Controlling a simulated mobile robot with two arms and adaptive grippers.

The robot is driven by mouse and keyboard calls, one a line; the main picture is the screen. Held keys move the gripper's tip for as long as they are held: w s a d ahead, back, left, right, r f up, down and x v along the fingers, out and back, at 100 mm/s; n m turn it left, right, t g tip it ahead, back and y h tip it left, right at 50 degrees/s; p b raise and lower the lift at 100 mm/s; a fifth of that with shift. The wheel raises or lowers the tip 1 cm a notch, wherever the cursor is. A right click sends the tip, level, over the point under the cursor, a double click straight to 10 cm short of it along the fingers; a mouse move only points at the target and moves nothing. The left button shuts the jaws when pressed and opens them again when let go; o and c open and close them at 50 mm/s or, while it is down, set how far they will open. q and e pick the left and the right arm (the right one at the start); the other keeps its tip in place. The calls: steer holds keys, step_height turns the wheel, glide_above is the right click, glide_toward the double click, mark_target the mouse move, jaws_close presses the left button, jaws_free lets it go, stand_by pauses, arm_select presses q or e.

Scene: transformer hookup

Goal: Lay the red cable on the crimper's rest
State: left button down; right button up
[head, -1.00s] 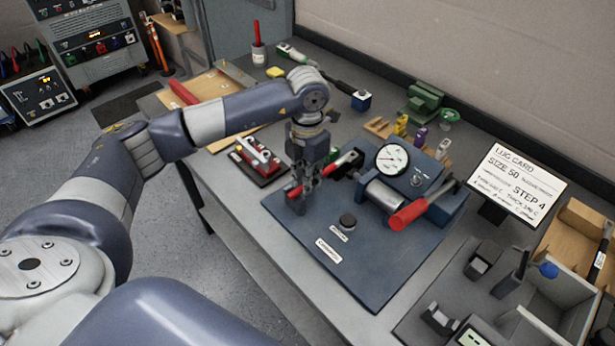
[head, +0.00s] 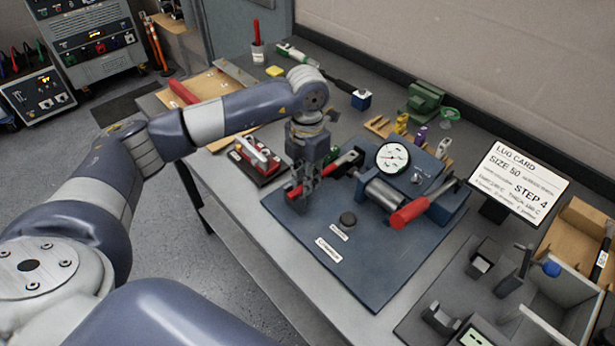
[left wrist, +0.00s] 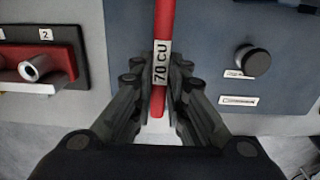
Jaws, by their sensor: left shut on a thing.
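The red cable (left wrist: 165,25), with a white tag reading "70 CU", runs between the fingers of my left gripper (left wrist: 158,98) in the left wrist view. In the head view my left gripper (head: 303,194) points down over the left part of the crimper's blue base plate (head: 375,270), shut on the cable (head: 294,193). The cable lies towards the crimper (head: 383,193), which has a round dial and a red-gripped handle. A dark part (head: 345,162) sits where cable and crimper meet; I cannot tell whether the cable touches the rest. My right gripper is out of view.
A red block with numbered sockets (head: 258,158) stands left of the base plate. A black knob (head: 348,219) rises from the plate. A lug card (head: 517,184) reading "SIZE 50" and "STEP 4" stands to the right. The plate's front is clear.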

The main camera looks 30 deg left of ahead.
arm_select(q)
steer(key=shift+f, duration=0.1)
steer(key=c, duration=1.5)
jaws_free()
steer(key=shift+r+p, duration=0.65)
steer(key=shift+r, duration=0.5)
steer(key=shift+r+p, duration=1.3)
steer(key=shift+r, duration=1.1)
